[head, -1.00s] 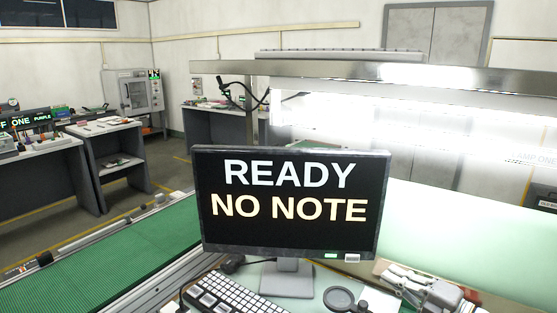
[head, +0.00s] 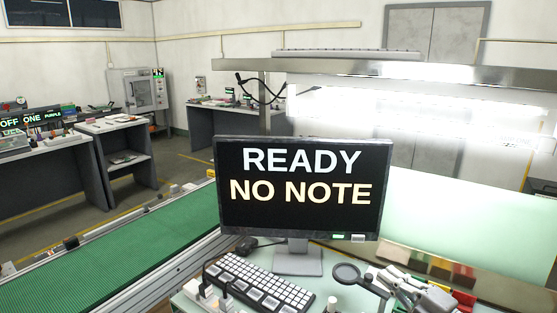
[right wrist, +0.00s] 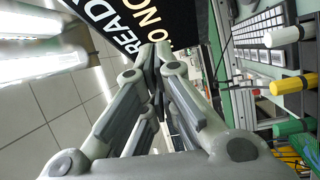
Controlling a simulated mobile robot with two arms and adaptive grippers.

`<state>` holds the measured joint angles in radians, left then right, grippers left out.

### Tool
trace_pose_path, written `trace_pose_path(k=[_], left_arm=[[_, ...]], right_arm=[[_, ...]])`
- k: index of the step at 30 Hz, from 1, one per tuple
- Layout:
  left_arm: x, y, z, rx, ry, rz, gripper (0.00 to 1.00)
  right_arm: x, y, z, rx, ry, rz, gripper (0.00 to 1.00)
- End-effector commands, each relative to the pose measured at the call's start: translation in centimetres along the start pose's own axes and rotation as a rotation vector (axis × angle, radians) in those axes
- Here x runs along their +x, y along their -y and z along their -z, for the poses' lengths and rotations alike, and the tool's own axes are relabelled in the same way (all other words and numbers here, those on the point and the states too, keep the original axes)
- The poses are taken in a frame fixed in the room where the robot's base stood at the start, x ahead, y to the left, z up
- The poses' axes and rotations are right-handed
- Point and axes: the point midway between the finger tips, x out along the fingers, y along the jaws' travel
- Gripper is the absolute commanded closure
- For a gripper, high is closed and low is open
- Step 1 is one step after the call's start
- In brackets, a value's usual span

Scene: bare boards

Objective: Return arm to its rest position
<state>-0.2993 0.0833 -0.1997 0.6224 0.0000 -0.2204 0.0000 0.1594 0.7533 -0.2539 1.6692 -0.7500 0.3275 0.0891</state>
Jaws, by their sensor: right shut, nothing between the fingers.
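My right gripper (head: 388,277) shows at the bottom right of the head view, in front of the lower right part of the monitor. In the right wrist view my right gripper (right wrist: 152,55) has its grey fingers drawn together at the tips, shut with nothing between them. The monitor (head: 300,228) stands on the bench and reads "READY" and "NO NOTE". Part of its screen (right wrist: 125,22) shows at the top of the right wrist view, beyond the fingertips. My left gripper is in neither view.
A white keyboard (head: 262,282) lies on the bench below the monitor, with a round magnifier (head: 347,273) to its right. Coloured blocks (head: 440,267) sit behind my right gripper. A green conveyor belt (head: 130,248) runs along the left. Yellow-handled (right wrist: 288,85) and green-handled (right wrist: 290,128) items show at right wrist.

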Motion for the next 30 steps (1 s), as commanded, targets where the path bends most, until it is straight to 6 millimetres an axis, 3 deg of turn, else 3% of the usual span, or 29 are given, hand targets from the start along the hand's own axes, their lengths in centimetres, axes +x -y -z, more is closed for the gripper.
trace_pose_path(k=[8,14,20,24,30], left_arm=[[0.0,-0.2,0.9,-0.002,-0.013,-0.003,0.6],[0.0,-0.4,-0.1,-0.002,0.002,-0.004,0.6],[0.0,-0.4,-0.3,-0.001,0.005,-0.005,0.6],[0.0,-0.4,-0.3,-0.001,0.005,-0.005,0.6],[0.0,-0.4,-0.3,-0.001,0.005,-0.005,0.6]], right_arm=[[-0.6,1.2,0.7,0.192,0.182,-0.069,1.0],[-3.2,4.4,1.3,0.449,0.43,-0.086,1.0],[-9.0,10.4,3.4,0.782,0.762,0.006,1.0],[-14.1,14.9,7.0,1.001,0.979,0.142,1.0],[-20.1,18.8,12.8,1.211,1.188,0.346,1.0]])
